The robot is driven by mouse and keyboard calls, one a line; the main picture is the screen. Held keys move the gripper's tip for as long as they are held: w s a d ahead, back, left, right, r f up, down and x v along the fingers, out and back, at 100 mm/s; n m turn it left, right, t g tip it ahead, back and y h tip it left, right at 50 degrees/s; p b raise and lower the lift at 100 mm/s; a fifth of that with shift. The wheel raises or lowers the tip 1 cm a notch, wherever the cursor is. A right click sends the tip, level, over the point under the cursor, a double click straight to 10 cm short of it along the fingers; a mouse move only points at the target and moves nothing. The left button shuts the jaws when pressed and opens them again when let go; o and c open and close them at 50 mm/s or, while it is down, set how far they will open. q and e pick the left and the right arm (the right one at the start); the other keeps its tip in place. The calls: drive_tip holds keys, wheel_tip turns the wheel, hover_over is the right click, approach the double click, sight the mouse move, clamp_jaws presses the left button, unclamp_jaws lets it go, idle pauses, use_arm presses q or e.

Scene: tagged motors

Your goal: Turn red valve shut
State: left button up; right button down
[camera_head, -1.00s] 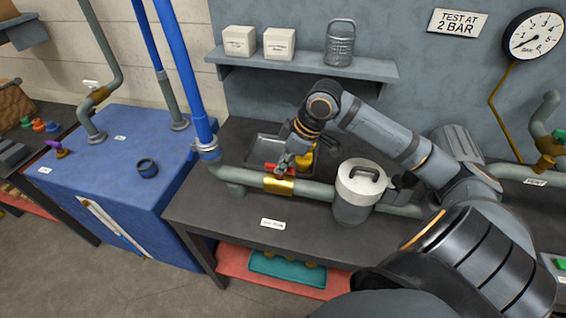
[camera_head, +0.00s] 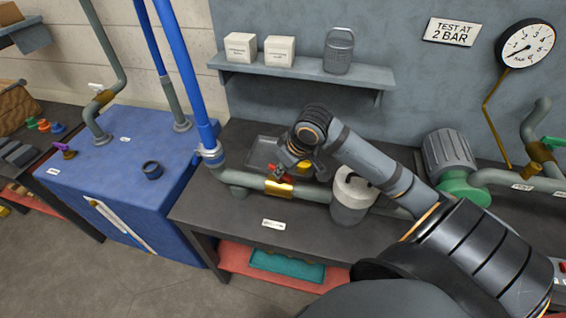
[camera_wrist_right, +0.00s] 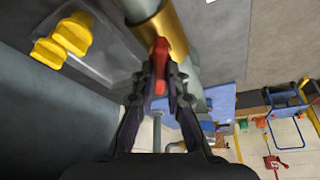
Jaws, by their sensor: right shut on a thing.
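The red valve handle (camera_head: 283,177) sits on a brass valve body (camera_head: 279,188) in the grey pipe along the bench. My right gripper (camera_head: 284,164) is over the handle from above. In the right wrist view, the red handle (camera_wrist_right: 160,64) stands between the fingertips of my right gripper (camera_wrist_right: 160,78), which are shut on it. The brass body (camera_wrist_right: 170,30) is just beyond the fingertips. In the head view the gripper hides part of the handle. My left gripper is not in view.
A grey tray (camera_head: 262,153) with yellow parts (camera_wrist_right: 64,38) lies behind the pipe. A white-topped canister (camera_head: 352,196) stands close to the pipe, right of the valve. A blue cabinet (camera_head: 125,150) is at left. A shelf (camera_head: 310,70) and gauge (camera_head: 526,46) are on the wall.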

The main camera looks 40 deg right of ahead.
drive_tip(key=m+p, duration=0.1)
drive_tip(key=m, duration=0.1)
drive_tip(key=m+h+p, duration=0.1)
drive_tip(key=shift+a+r+m+p, duration=0.2)
drive_tip(key=shift+a+m+p, duration=0.1)
drive_tip(key=shift+m+p, duration=0.1)
drive_tip(key=m+h+p, duration=0.1)
drive_tip(key=m+p, duration=0.2)
drive_tip(key=p, duration=0.1)
drive_tip(key=m+g+h+p, duration=0.1)
drive_tip(key=m+p, duration=0.2)
drive_tip(key=p, duration=0.1)
drive_tip(key=shift+a+m+h, duration=0.2)
drive_tip(key=shift+m+h, duration=0.2)
drive_tip(key=shift+w+f+m+g+h+p, duration=0.15)
drive_tip(key=shift+m+g+h+p, duration=0.15)
drive_tip(key=shift+m+p, duration=0.85)
drive_tip(key=c, duration=1.4)
unclamp_jaws()
